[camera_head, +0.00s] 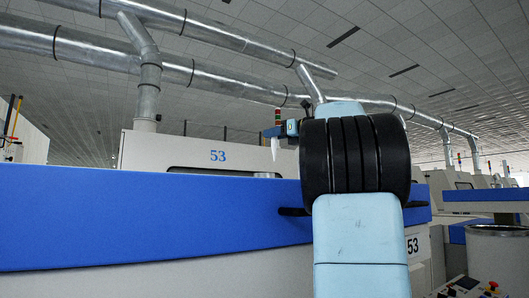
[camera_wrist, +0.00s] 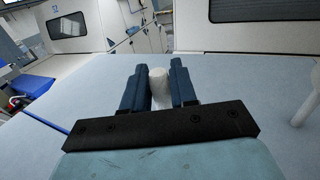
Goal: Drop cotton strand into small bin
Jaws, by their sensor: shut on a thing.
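The white cotton strand (camera_wrist: 160,90) is between the two dark blue fingers of my gripper (camera_wrist: 159,86) in the wrist view. My gripper is shut on it. In the head view my gripper (camera_head: 276,132) shows small beyond the black ribbed joint of my arm, above the blue machine front. The strand (camera_head: 274,150) hangs from it there as a short white tapering piece. I cannot make out the small bin for certain in either view.
A white machine (camera_head: 140,150) marked 53 with a long blue front panel (camera_head: 150,215) fills the left. A round metal can (camera_head: 497,245) stands at right, beside a button panel (camera_head: 475,288). In the wrist view, a blue box-like thing (camera_wrist: 30,87) is at left.

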